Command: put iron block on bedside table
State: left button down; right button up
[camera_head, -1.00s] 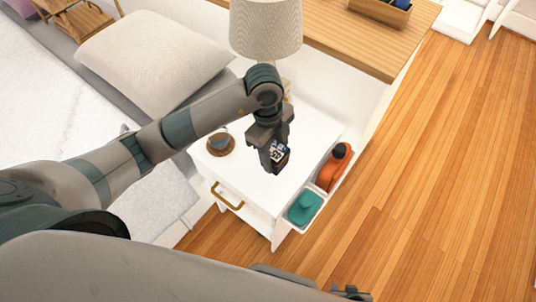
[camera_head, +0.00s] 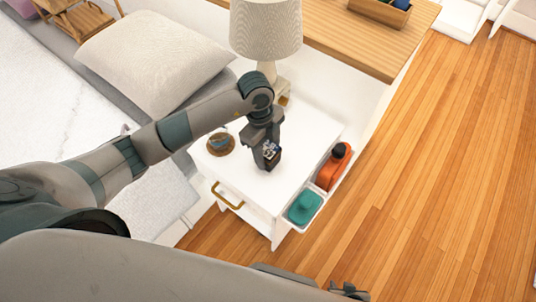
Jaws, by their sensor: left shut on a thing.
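The white bedside table (camera_head: 262,190) stands beside the bed, its top mostly bare. My left gripper (camera_head: 268,160) is over the middle of the tabletop, pointing down. It is shut on the iron block (camera_head: 271,152), a small dark block with a pale patterned face, partly hidden by the fingers. The block is low, close to the tabletop; I cannot tell whether it touches. Of my right arm, only a small dark part shows at the bottom edge, and the right gripper's fingers are not visible.
A round wooden dish with a small item (camera_head: 221,144) sits left of the gripper. A lamp (camera_head: 266,30) stands behind. A side tray with a teal item (camera_head: 304,207) and an orange bottle (camera_head: 333,166) hangs on the table's right side. The bed (camera_head: 60,125) is at left.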

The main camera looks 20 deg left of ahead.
pick_arm(q)
jog(key=shift+f, duration=0.7)
jog(key=shift+f, duration=0.15)
jog(key=c, duration=0.9)
grip_release()
